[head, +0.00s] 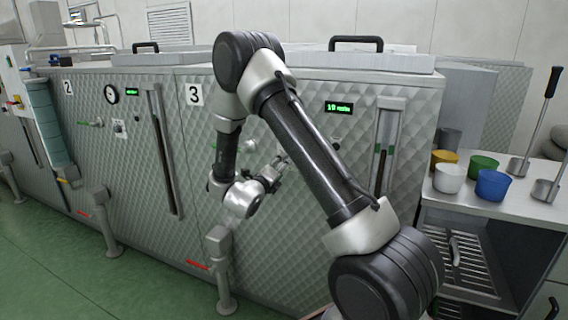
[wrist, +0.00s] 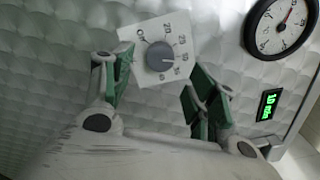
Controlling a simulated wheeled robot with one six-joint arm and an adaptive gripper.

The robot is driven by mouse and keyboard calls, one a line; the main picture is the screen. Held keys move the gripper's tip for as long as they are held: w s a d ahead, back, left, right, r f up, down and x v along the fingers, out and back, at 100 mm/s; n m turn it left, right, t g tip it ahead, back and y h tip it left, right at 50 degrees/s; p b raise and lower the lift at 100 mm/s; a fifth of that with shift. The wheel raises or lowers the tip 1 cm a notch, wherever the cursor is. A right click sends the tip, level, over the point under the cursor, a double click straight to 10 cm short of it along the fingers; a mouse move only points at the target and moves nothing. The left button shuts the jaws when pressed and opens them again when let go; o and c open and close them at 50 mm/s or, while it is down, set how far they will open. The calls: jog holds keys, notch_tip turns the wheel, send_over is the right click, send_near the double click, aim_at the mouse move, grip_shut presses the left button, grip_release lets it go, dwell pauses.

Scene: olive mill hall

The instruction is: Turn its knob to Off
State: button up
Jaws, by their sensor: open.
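The grey round knob (wrist: 160,56) sits on a white square dial plate (wrist: 182,28) with numbers around it, fixed to the quilted metal front of machine 3. A pale mark on the knob seems to face the right side of the dial, among the numbers, but its exact setting is too small to read. My gripper (wrist: 158,78) is open. Its green-padded fingers stand on either side of the knob in the wrist view, apart from it. In the head view my gripper (head: 275,172) is close to the machine's front, and my arm hides much of that panel.
A round gauge (wrist: 282,26) and a green-lit display (wrist: 268,104) are right of the knob. Machine 2 (head: 90,150) stands to the left. Coloured cups, including a blue one (head: 491,185), stand on the table (head: 480,212) at right. The green floor (head: 60,270) is open at left.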

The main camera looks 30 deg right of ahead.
jog(key=shift+x, duration=2.8)
jog(key=c, duration=1)
